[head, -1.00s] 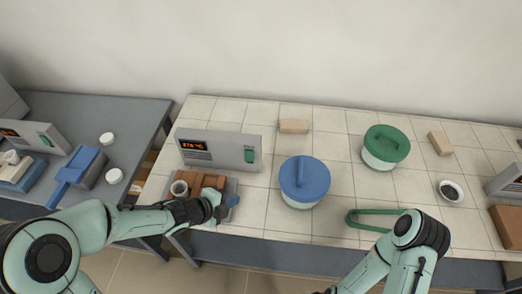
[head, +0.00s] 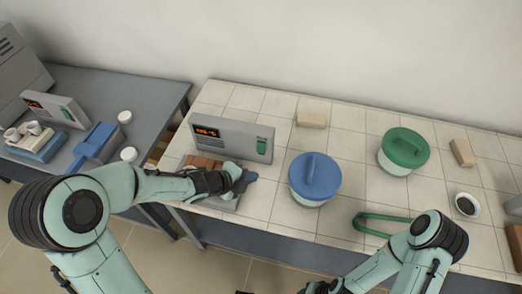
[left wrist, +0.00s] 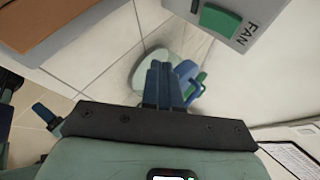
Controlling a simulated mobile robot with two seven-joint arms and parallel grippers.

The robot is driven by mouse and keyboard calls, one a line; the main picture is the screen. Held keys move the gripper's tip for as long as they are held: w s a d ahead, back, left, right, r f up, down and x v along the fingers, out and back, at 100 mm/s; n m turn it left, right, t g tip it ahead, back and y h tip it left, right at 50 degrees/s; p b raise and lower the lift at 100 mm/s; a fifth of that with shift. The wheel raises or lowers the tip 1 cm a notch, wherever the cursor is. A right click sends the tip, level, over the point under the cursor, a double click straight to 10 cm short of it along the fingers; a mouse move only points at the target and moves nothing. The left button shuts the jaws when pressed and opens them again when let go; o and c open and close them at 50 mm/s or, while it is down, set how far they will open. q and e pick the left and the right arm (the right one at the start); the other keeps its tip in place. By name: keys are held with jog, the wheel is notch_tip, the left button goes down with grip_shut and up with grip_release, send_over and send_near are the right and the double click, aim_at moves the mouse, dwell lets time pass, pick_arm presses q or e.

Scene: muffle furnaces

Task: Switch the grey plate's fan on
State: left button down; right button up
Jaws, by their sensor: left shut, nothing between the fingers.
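A grey upright panel (head: 225,137) with an orange-lit display stands behind the grey plate (head: 228,204), which carries brown bricks (head: 200,163). The green fan switch (head: 262,146) sits at the panel's right end. In the left wrist view the green switch (left wrist: 220,20) is at the top, beside the printed word FAN. My left gripper (head: 245,180) is shut and empty, in front of and below the switch, apart from it. Its blue fingers (left wrist: 163,85) point toward the tiled top. My left arm hides part of the plate.
A blue-lidded pot (head: 315,180) stands right of the panel, with a green-lidded pot (head: 403,152) farther right. Green tongs (head: 385,222) lie near the front edge. Bare tiles separate the panel from the blue-lidded pot. A darker table (head: 85,85) stands at left.

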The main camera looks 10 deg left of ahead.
aim_at(261, 147)
pick_arm(q)
jog(key=w+p, duration=0.2)
jog(key=w, duration=0.5)
jog(key=shift+f, duration=0.4)
pick_arm(e)
jog(key=shift+w+r, duration=1.2)
jog(key=shift+r, duration=0.3)
pick_arm(q)
jog(key=shift+w+d, duration=0.1)
jog(key=shift+w, duration=0.05)
pick_arm(e)
jog(key=shift+r, duration=0.1)
pick_arm(q)
jog(key=shift+w, duration=0.3)
pick_arm(e)
jog(key=shift+w, duration=0.15)
pick_arm(q)
jog(key=shift+w+f, duration=0.1)
jog(key=shift+w, duration=0.2)
pick_arm(e)
jog(key=shift+w+r, duration=0.15)
jog(key=shift+r, duration=0.05)
pick_arm(q)
jog(key=shift+s, duration=0.2)
pick_arm(e)
jog(key=shift+f, duration=0.1)
